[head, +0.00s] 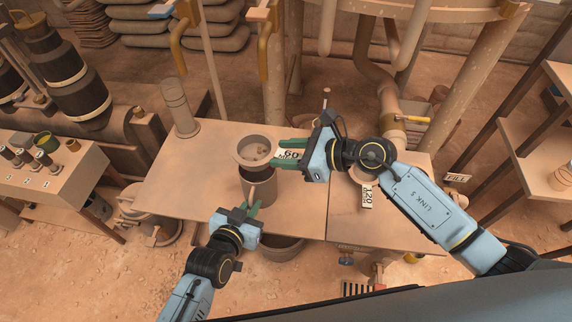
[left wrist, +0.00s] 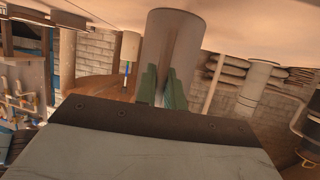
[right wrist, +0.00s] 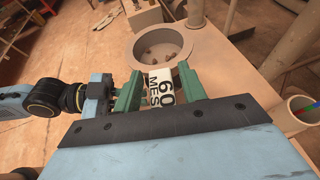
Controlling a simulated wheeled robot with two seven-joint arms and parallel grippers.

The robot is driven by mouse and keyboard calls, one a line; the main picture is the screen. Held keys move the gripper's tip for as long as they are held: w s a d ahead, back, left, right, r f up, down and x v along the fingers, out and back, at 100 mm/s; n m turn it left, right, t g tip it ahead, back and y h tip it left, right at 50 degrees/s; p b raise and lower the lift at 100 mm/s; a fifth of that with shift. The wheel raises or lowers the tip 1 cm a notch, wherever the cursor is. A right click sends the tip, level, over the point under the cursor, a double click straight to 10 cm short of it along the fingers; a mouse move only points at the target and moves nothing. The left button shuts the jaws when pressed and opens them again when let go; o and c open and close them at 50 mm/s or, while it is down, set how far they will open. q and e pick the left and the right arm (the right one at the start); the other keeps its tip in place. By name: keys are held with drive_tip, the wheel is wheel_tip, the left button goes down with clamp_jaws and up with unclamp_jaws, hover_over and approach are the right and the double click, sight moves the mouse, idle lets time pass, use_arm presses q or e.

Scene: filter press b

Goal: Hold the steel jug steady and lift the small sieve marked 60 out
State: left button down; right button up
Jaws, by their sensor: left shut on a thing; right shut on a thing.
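The steel jug (head: 263,190) stands at the front of the table, left of the table's seam. My left gripper (head: 249,209) is shut on it at the near side; the left wrist view shows the jug (left wrist: 172,48) between the green fingers. The small round sieve (head: 253,151) is at the jug's top, with brown lumps inside; part of the dark jug mouth shows below its rim. Its tab marked 60 (right wrist: 161,88) is between the green fingers of my right gripper (right wrist: 158,85), which is shut on it. I cannot tell whether sieve and jug touch.
A label marked 120 (head: 368,196) is under my right arm on the table's right part. A grey cylinder (head: 180,108) stands at the table's back left. A pale cup (right wrist: 301,112) is at the right wrist view's edge. The table's left part (head: 185,165) is clear.

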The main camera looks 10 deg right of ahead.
drive_tip(key=shift+r, duration=1.35)
use_arm(q)
drive_tip(key=c, duration=1.4)
unclamp_jaws()
drive_tip(key=v, duration=1.2)
